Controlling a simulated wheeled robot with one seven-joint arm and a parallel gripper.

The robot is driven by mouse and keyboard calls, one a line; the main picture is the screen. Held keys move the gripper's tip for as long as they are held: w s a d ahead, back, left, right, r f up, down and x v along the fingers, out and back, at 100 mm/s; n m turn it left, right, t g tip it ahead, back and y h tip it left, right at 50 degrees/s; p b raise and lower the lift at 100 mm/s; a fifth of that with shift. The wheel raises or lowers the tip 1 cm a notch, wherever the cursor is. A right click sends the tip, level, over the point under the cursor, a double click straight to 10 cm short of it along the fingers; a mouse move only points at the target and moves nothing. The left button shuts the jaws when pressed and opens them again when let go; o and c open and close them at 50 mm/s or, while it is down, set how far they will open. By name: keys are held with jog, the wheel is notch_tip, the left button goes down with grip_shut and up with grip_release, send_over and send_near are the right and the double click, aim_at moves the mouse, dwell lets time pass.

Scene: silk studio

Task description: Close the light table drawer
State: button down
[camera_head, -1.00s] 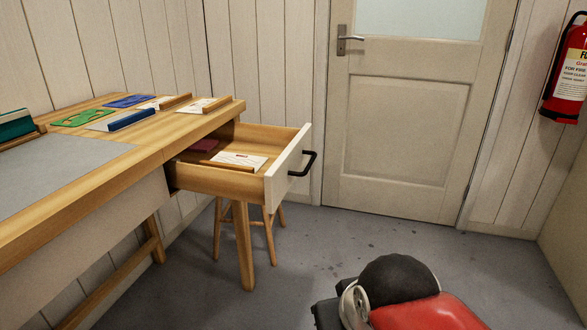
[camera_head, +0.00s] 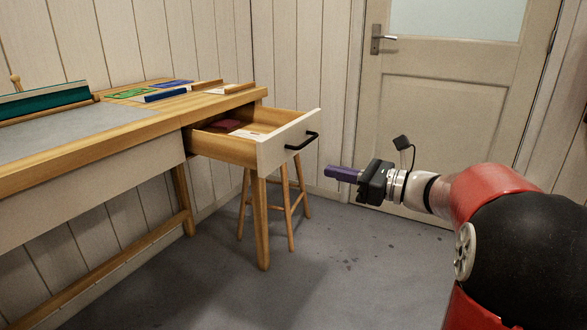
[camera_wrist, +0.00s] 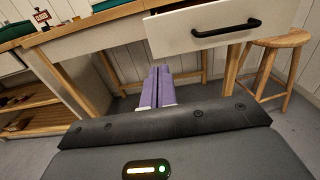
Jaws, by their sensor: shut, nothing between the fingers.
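The light table drawer (camera_head: 288,139) is pulled out from the right end of the wooden table (camera_head: 70,140). Its white front carries a black bar handle (camera_head: 302,142), and a dark red item and a white card lie inside. In the wrist view the drawer front (camera_wrist: 205,22) and its handle (camera_wrist: 228,28) are at the top, beyond the fingers. My gripper (camera_head: 330,171), with purple fingers, is shut and empty. In the head view it is right of the drawer front and a little lower, apart from it. The fingers also show in the wrist view (camera_wrist: 157,88).
A closed door (camera_head: 440,120) is behind my arm. Pads, cards and a green rack (camera_head: 45,100) sit on the tabletop. The floor in front of the table is clear.

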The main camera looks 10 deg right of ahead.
aim_at(204, 138)
jog(key=x, duration=1.4)
jog(key=shift+w+r, duration=0.1)
jog(key=shift+r, duration=0.15)
jog(key=p+x, duration=0.3)
jog(key=x, duration=0.9)
jog(key=p+x, duration=0.3)
jog(key=x, duration=0.8)
jog(key=shift+w+a+r, duration=0.25)
jog(key=shift+r, duration=0.05)
jog(key=shift+w+a+r, duration=0.1)
jog(key=shift+r, duration=0.15)
